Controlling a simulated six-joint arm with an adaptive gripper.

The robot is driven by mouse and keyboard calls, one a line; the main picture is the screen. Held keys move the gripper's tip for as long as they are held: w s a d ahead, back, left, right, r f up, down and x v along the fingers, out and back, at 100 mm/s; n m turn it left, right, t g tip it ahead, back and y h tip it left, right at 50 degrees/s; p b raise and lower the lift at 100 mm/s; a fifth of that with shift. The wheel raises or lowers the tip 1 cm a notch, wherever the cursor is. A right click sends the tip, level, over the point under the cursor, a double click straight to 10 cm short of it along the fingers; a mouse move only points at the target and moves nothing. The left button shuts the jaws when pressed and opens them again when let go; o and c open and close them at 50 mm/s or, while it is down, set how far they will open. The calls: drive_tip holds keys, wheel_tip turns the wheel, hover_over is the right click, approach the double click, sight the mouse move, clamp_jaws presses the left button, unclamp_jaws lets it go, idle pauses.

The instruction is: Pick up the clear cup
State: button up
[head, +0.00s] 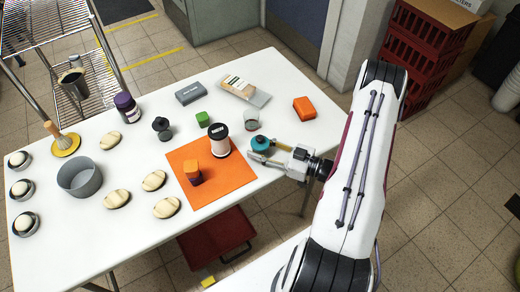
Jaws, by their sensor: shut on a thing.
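The clear cup (251,120) stands upright on the white table, just beyond my gripper, near the right edge of the orange mat. It is see-through and small in this view. My gripper (264,153) reaches in from the right, low over the table. It is shut on a round teal jar (263,142). One light finger shows on the near side of the jar; the far finger is mostly hidden. I cannot tell whether the jar touches the table. The clear cup is apart from my fingers.
A green block (202,119), a packet (243,91) and a red-orange box (304,108) lie around the cup.

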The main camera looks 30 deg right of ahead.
drive_tip(key=shift+r, duration=0.1)
drive_tip(key=shift+r, duration=4.9)
wheel_tip(320, 180, up, 14)
drive_tip(key=a+x, duration=0.1)
drive_tip(key=x, duration=1.4)
drive_tip(key=shift+s+r, duration=0.25)
drive_tip(key=shift+s, duration=0.2)
drive_tip(key=w+a, duration=0.2)
drive_tip(key=a, duration=0.2)
drive_tip(key=w+a, duration=0.2)
drive_tip(key=a, duration=0.2)
drive_tip(key=w+a, duration=0.2)
drive_tip(key=a, duration=0.3)
drive_tip(key=shift+w+r, duration=0.15)
drive_tip(key=shift+w, duration=0.25)
drive_tip(key=shift+c, duration=0.2)
drive_tip(key=s+a, duration=0.1)
drive_tip(key=a, duration=2.8)
drive_tip(key=shift+s+d+f, duration=0.1)
drive_tip(key=shift+f, duration=1.2)
drive_tip(key=shift+s+d+f, duration=0.1)
drive_tip(key=shift+f, duration=1.2)
